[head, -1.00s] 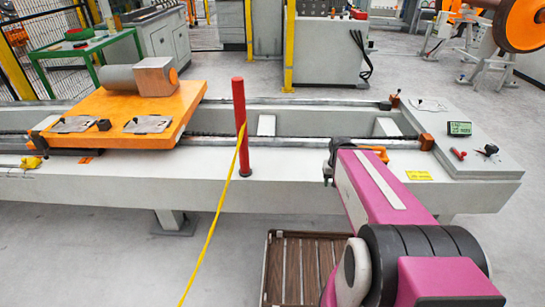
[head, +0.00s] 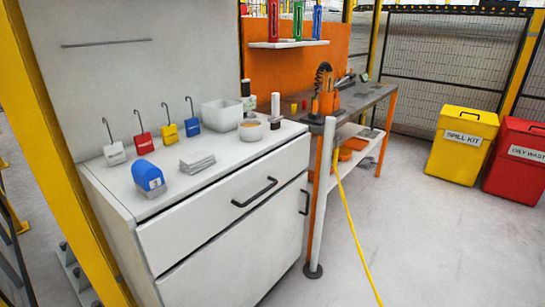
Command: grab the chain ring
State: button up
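No chain ring can be made out for certain. A dark, curved, tooth-edged thing (head: 323,77) stands on the grey-topped workbench (head: 372,96), behind an orange holder (head: 328,102); it may be a ring, but it is small and partly hidden. My gripper is not in view, and no part of my arm shows.
A white drawer cabinet (head: 225,215) in front carries hooked coloured blocks, a white bin (head: 221,115) and a blue-white object (head: 149,178). A pale post (head: 322,195) with a yellow cable (head: 355,240) stands before the workbench. Yellow (head: 461,145) and red (head: 517,160) bins stand right.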

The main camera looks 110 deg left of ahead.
aim_at(336, 151)
jog(key=u, duration=3.55)
